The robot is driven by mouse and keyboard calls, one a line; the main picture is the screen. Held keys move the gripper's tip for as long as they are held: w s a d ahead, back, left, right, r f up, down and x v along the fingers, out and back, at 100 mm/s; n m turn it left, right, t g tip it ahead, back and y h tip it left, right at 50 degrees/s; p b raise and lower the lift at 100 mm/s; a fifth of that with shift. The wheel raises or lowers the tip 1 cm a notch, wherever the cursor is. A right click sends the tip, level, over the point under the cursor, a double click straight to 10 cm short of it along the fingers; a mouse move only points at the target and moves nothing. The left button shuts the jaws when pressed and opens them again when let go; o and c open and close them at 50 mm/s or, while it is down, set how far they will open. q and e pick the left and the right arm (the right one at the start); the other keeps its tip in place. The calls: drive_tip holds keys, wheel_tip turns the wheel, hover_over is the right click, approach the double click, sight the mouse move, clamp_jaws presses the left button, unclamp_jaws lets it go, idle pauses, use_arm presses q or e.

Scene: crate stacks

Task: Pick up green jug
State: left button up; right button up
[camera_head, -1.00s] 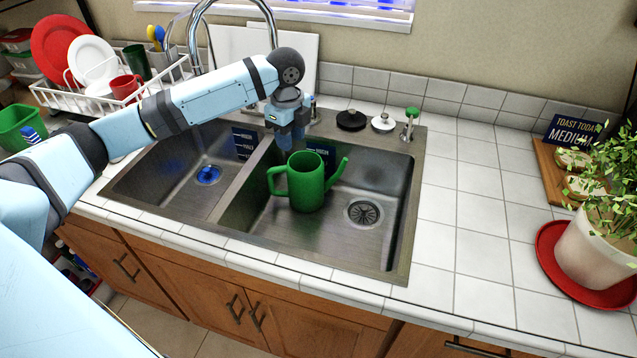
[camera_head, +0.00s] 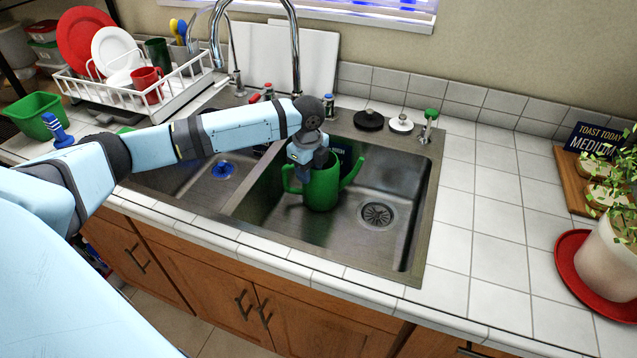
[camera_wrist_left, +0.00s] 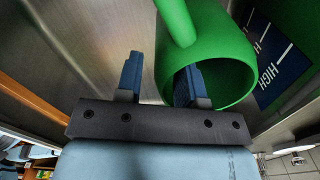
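The green jug (camera_head: 322,188) stands upright in the right basin of the sink, its spout to the right and its handle to the left. My left gripper (camera_head: 304,172) points down at the jug's top on the handle side and hides part of its rim. In the left wrist view my left gripper (camera_wrist_left: 158,82) is open. One blue finger is inside the mouth of the jug (camera_wrist_left: 228,45), and the other is outside, with the rim wall between them and a gap on the outer side. My right gripper is not in view.
The chrome faucet (camera_head: 296,50) rises behind my left wrist. The sink's divider (camera_head: 250,185) is left of the jug, and a drain (camera_head: 377,214) is to its right. A dish rack (camera_head: 185,95) stands at the back left.

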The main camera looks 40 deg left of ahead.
use_arm(q)
wheel_tip(320, 180, down, 2)
drive_tip(key=shift+f, duration=0.1)
clamp_jaws()
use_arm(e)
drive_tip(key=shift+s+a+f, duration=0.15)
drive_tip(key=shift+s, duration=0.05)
